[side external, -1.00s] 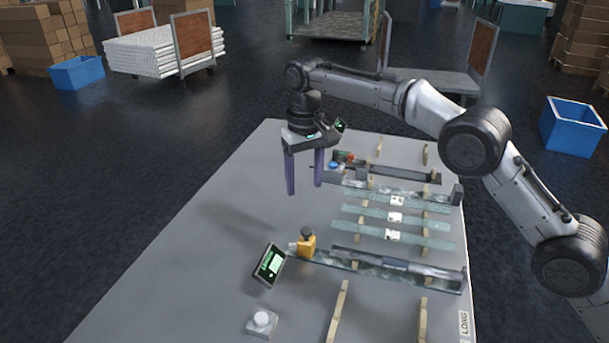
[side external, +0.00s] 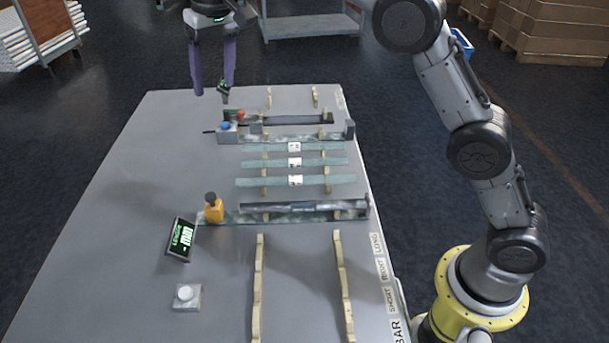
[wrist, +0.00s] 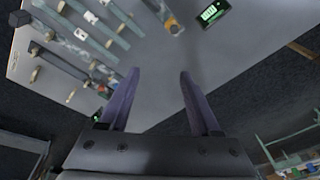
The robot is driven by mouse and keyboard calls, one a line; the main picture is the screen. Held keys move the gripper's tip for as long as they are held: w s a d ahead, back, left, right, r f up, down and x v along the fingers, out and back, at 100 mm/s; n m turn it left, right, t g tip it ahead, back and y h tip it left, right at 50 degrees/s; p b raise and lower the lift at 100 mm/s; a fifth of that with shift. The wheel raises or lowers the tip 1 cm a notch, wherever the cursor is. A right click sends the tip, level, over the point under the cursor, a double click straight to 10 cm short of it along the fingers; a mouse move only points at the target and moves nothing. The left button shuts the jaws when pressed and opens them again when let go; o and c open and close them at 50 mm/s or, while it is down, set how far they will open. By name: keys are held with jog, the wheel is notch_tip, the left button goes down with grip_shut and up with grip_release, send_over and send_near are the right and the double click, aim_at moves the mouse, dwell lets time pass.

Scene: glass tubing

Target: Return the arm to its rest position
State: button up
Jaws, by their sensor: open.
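My gripper (side external: 212,85) is at the top of the side view, raised above the far end of the grey table (side external: 120,200). Its two purple fingers are apart with nothing between them. In the wrist view the open fingers (wrist: 154,98) point toward the table, and the gap between them is empty. My arm reaches up from its yellow base at the lower right of the side view.
Several glass tubes (side external: 270,162) with white labels lie across wooden supports mid-table. A dark rail (side external: 285,213) with a yellow block (side external: 213,211), a display (side external: 181,239) and a white button (side external: 186,293) stand nearer. The table's left side is clear.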

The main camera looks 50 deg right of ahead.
jog(key=s+d+r+t, duration=0.1)
jog(key=s+d+r, duration=0.4)
jog(key=s, duration=0.2)
jog(key=s+d+r+t, duration=0.1)
jog(key=s+d+r, duration=0.35)
jog(key=s, duration=0.25)
jog(key=s+d+f+t, duration=0.15)
jog(key=s+d, duration=0.25)
jog(key=s, duration=0.8)
jog(key=s+d+f+n, duration=0.1)
jog(key=s+f, duration=1)
jog(key=f, duration=0.4)
jog(key=shift+d+f+h, duration=0.15)
jog(key=shift+d+h, duration=0.05)
jog(key=shift+h, duration=0.1)
